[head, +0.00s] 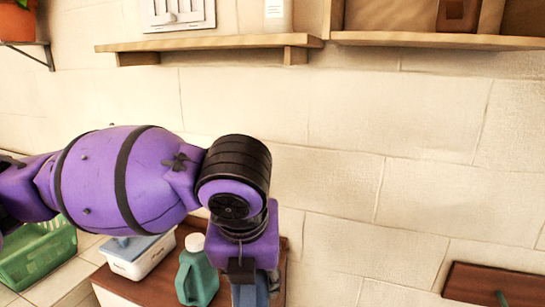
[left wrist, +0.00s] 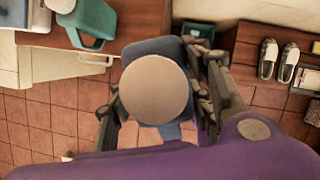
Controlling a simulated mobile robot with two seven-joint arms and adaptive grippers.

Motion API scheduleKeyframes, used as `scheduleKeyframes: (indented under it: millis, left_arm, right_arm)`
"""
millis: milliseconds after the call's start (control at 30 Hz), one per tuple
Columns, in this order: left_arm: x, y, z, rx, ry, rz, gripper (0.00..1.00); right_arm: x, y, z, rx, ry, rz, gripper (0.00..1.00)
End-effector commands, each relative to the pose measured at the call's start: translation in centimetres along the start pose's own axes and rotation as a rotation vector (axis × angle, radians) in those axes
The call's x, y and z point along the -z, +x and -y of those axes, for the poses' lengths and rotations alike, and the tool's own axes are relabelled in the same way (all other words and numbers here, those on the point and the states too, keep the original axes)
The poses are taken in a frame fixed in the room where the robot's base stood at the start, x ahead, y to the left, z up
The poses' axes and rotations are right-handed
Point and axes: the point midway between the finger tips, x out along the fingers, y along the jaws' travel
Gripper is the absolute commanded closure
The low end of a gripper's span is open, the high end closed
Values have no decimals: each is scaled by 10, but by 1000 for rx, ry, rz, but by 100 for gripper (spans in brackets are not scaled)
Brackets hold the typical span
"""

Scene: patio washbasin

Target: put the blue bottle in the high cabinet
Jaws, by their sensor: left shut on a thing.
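The blue bottle (left wrist: 153,48) has a round beige cap (left wrist: 155,90) and sits between the fingers of my left gripper (left wrist: 160,105) in the left wrist view. The left gripper is shut on it. In the head view the left gripper (head: 248,282) points down at the bottom edge, and only a blue sliver of the bottle (head: 262,291) shows there. High on the wall at the upper right is an open wooden cabinet or shelf (head: 440,39); only its lower part is in view. My right gripper is not in view.
A teal jug (head: 197,275) and a white box with a blue lid (head: 128,262) stand on the wooden counter beside a green basket (head: 40,258). A wall shelf (head: 210,43) adjoins the cabinet. A brown pot stands in the cabinet. Shoes (left wrist: 267,58) lie on a low bench.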

Motion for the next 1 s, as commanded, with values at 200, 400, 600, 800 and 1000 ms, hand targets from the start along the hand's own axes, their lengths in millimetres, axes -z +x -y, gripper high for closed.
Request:
scheduleKeyframes:
  millis: [200,400,600,800,1000]
  left_arm:
    - [0,6,-7,-164,-392,4,100]
    - [2,18,-19,-334,-801,1,100]
    - [7,33,-35,-524,-1254,-2,100]
    - [14,50,-54,-727,-1741,-3,100]
    - [23,68,-76,-936,-2241,-6,100]
  right_arm:
    - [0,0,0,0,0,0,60]
    - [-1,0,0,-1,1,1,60]
    - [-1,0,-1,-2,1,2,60]
    - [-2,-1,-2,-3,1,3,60]
    - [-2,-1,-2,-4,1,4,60]
